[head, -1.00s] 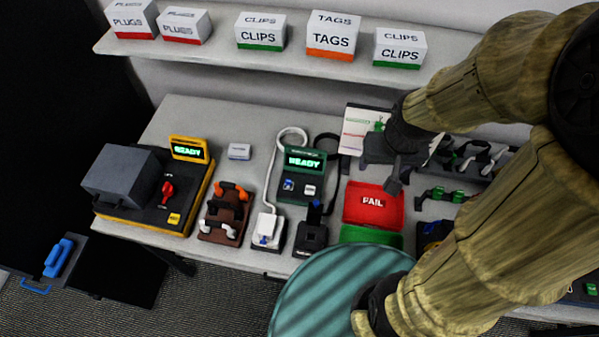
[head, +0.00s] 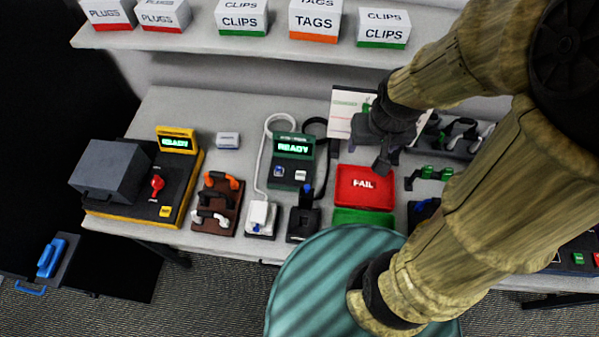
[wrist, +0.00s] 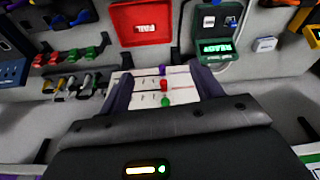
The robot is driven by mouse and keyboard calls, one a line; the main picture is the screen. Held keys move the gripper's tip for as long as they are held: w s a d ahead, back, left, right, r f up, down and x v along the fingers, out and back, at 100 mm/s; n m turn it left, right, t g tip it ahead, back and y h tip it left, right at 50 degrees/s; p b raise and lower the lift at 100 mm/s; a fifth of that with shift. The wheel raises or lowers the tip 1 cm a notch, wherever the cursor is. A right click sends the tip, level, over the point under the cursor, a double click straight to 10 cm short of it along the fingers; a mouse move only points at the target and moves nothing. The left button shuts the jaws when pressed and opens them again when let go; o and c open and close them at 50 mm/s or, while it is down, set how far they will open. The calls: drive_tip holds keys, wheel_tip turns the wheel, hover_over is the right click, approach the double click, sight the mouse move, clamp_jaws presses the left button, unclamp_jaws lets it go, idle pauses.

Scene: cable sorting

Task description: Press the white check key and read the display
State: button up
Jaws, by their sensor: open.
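A dark green tester (head: 291,162) stands on the table left of my gripper, with a lit display (head: 293,147) reading READY in green. A white key (head: 300,175) and a blue key (head: 279,171) sit on its front panel. The tester also shows in the wrist view (wrist: 219,30), turned upside down, beyond the right finger. My gripper (head: 384,155) is above the table, right of the tester and apart from it. In the wrist view its two fingers (wrist: 163,85) are spread, with a printed card (wrist: 150,90) seen between them; nothing is held.
A yellow tester (head: 178,143), also reading READY, stands at the left. A cable holder (head: 217,203) stands beside it. A white cable loops left of the green tester. A red FAIL bin (head: 363,188) is right of it. A shelf (head: 180,45) with labelled boxes runs behind.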

clamp_jaws()
idle(1.8)
